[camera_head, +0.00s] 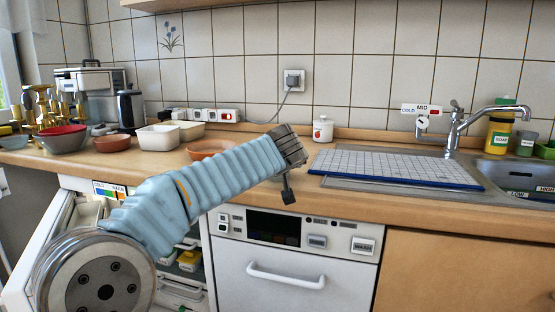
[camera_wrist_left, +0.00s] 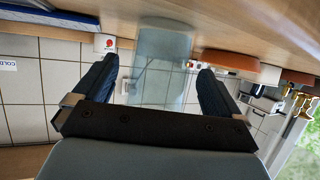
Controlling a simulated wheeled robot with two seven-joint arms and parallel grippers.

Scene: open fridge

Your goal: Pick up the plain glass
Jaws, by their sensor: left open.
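The plain glass (camera_wrist_left: 163,45) is clear and pale, and shows in the left wrist view, where the picture is upside down. It stands on the counter, in line with the gap between my left gripper's (camera_wrist_left: 157,66) two fingers. The fingers are open, with visible space on both sides of the glass; I cannot tell whether their tips reach around it. In the head view my left gripper (camera_head: 288,180) is over the counter's front edge, and I cannot make out the glass there; my arm may hide it. My right gripper is not in view.
A terracotta dish (camera_head: 208,148) and white bowls (camera_head: 158,137) stand left behind my arm. A small lidded white pot (camera_head: 322,130) stands near the wall. An appliance door (camera_head: 287,275) is below.

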